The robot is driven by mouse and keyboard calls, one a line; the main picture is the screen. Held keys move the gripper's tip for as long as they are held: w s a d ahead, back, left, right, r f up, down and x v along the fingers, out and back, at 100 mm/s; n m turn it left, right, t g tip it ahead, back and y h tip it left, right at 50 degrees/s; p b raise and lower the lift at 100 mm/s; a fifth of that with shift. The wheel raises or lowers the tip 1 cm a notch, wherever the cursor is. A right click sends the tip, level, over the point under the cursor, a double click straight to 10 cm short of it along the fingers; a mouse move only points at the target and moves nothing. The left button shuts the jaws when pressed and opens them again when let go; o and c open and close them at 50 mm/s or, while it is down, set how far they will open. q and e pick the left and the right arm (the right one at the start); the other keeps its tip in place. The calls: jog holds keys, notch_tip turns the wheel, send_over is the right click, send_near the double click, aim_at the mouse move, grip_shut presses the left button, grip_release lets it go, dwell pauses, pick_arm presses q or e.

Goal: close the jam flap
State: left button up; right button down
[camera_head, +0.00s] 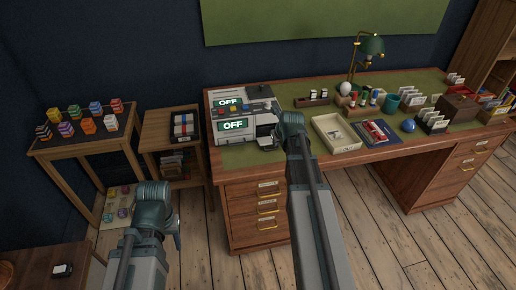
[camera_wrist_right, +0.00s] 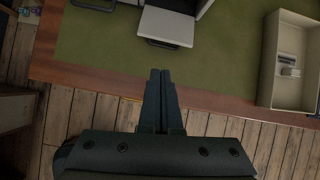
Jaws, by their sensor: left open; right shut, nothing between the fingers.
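The white machine (camera_head: 240,128) with green OFF displays stands on the desk's left part. Its jam flap (camera_wrist_right: 166,27) is a pale panel with a dark handle bar, swung open and lying out over the green desk top in the right wrist view. It also shows at the machine's right side in the head view (camera_head: 267,143), partly hidden by my right arm. My right gripper (camera_wrist_right: 160,75) is shut and empty, its tips just short of the handle, over the desk's front edge. My left gripper (camera_head: 153,196) is open, low in front of the small shelf, away from the machine.
A cream tray (camera_head: 336,134) lies right of my right gripper, with a blue folder (camera_head: 377,134) beyond it. The small shelf (camera_head: 151,140) stands left of the desk.

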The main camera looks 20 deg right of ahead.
aim_at(272, 149)
pick_arm(q)
jog(key=shift+a+f, duration=0.1)
jog(key=shift+a, duration=0.3)
pick_arm(e)
jog(key=shift+w+d+m, duration=0.35)
jog(key=shift+d+m, duration=0.1)
jog(key=shift+m, duration=0.35)
jog(key=b+x, duration=0.8)
jog(key=x, duration=0.2)
jog(key=shift+w+r, duration=0.1)
jog(key=shift+w, duration=0.05)
pick_arm(q)
notch_tip(272, 149, down, 8)
jog(key=shift+f, duration=0.15)
jog(key=shift+a, duration=0.1)
pick_arm(e)
jog(key=shift+d+r, duration=0.15)
